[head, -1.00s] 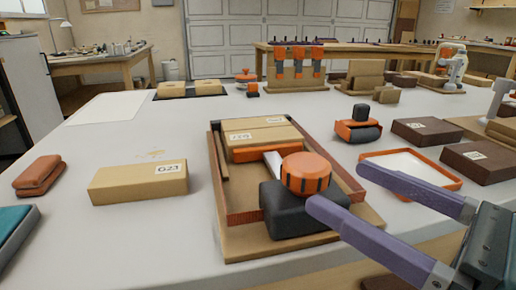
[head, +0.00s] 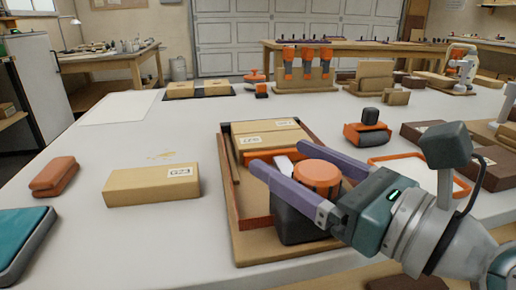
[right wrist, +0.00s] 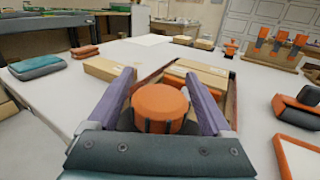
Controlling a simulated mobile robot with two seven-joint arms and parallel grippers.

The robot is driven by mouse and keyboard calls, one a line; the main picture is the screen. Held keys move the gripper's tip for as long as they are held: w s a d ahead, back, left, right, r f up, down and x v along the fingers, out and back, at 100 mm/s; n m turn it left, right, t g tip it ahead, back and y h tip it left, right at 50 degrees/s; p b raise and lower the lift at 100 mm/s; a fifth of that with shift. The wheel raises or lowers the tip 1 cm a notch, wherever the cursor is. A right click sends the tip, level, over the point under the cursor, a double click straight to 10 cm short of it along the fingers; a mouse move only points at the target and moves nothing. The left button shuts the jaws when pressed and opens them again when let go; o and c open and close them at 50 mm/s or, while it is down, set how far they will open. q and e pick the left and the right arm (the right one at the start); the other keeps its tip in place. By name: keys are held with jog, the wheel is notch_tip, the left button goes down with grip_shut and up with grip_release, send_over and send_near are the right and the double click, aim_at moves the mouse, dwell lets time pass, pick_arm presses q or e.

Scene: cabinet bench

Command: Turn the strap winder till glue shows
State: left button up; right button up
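The strap winder has an orange round knob (head: 318,176) on a dark base (head: 294,222), standing in an orange-walled wooden tray (head: 240,212). My right gripper (head: 265,166) is open, its two purple fingers reaching over the winder on either side of the knob. In the right wrist view the knob (right wrist: 160,104) sits between the spread fingers, with gaps showing at both sides. A pale strap end (head: 283,165) shows behind the knob, partly hidden by a finger. I cannot make out any glue on it. My left gripper is in neither view.
Tan labelled boxes (head: 268,137) lie in the tray's far part. Another tan box (head: 152,184) and a brown-orange pouch (head: 54,177) lie to the left. An orange-black tool (head: 367,131) and an orange-rimmed tray (head: 462,188) stand right.

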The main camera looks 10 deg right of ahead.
aim_at(328, 189)
jog(key=c, duration=1.2)
jog(key=shift+o, duration=0.2)
jog(key=m+h+p, duration=0.1)
jog(key=p, duration=0.1)
jog(key=m+t+h+p, duration=0.1)
jog(key=h+p, duration=0.1)
jog(key=shift+d+r, duration=0.2)
jog(key=shift+r, duration=0.2)
jog(key=h, duration=0.1)
jog(key=m+h+p, duration=0.1)
jog(key=m+t, duration=0.1)
jog(key=shift+w+d+f+h, duration=0.15)
jog(key=shift+d+f+h, duration=0.1)
jog(key=shift+h, duration=0.15)
jog(key=shift+d+f+m+h, duration=0.15)
jog(key=shift+m+h, duration=0.25)
jog(key=shift+h, duration=0.25)
jog(key=shift+d+m+h, duration=0.15)
jog(key=shift+m+h, duration=0.25)
jog(key=shift+h, duration=0.25)
jog(key=o, duration=1.4)
jog(key=shift+c, duration=0.2)
jog(key=s, duration=0.8)
jog(key=shift+s+d, duration=0.1)
jog(key=shift+s, duration=0.85)
